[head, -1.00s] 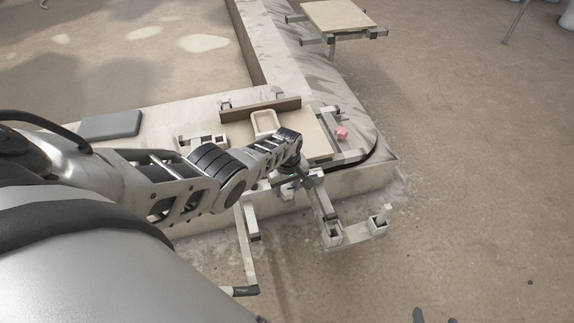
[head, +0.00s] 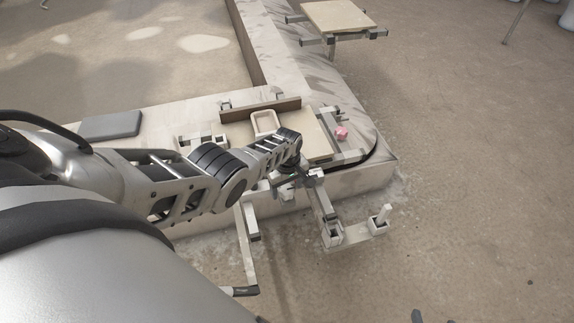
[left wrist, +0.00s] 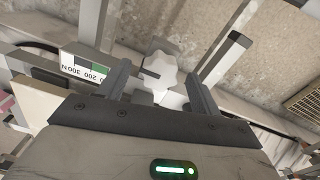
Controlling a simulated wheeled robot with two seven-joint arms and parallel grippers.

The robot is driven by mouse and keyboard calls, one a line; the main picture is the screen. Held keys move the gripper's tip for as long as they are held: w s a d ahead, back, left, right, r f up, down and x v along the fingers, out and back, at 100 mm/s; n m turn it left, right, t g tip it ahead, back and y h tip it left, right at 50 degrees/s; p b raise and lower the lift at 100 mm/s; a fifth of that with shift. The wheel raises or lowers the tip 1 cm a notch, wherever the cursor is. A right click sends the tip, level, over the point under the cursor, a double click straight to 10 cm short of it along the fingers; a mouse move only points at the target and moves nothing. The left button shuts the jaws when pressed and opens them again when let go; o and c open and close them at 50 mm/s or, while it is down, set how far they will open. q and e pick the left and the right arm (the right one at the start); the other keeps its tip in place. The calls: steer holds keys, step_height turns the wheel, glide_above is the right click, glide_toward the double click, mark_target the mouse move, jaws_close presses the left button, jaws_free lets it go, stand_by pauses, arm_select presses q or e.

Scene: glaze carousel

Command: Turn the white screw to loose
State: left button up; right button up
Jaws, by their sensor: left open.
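My left gripper (left wrist: 157,80) is open, with one finger to the left of the knob and one to the right. I cannot tell how deep the knob sits between the fingers, or whether they touch it. In the head view my left gripper (head: 303,175) is at the front edge of the bench, and I cannot make out the knob clearly there. My right gripper is not in view.
A label (left wrist: 85,67) with a scale and a green patch lies left of the knob. On the bench are a beige tray (head: 264,123), a pink piece (head: 342,133) and a dark grey slab (head: 110,125). A frame with a post (head: 380,220) juts out in front.

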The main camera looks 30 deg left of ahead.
arm_select(q)
step_height(320, 180, up, 5)
steer(key=p, duration=0.3)
steer(key=shift+f+p, duration=0.15)
steer(key=shift+p, duration=0.25)
step_height(320, 180, up, 4)
steer(key=p, duration=0.3)
step_height(320, 180, up, 7)
glide_above(287, 189)
steer(key=shift+b, duration=0.4)
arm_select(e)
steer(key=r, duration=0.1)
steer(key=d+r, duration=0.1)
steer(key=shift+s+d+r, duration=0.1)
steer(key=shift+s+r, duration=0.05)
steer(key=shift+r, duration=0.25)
arm_select(q)
steer(key=shift+s, duration=0.1)
